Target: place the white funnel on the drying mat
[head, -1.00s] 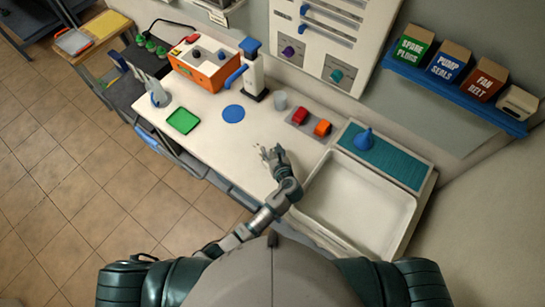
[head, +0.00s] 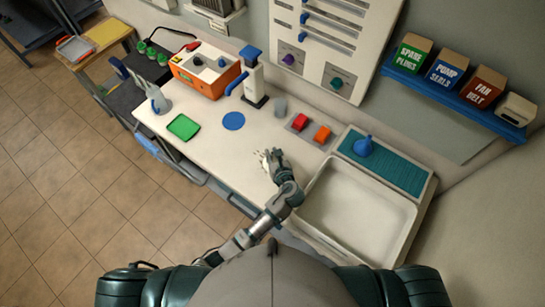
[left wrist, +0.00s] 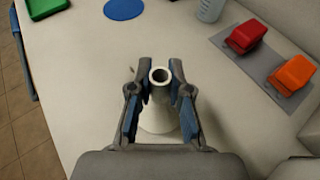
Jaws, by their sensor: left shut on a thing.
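The white funnel (left wrist: 158,112) stands spout up between the fingers of my left gripper (left wrist: 158,82) in the left wrist view. The fingers are shut on its narrow spout, and its wide part is partly hidden below them. In the head view my left gripper (head: 268,158) is over the white counter, left of the sink; the funnel is hard to make out there against the white top. The teal drying mat (head: 408,178) lies behind the sink at the right, with a blue funnel (head: 363,146) on its left part. My right gripper is not in view.
Red (head: 299,122) and orange (head: 322,134) blocks on a grey plate lie between my gripper and the wall, beside a grey cup (head: 280,106). The sink basin (head: 358,210) is at the right. The mat's right part is clear.

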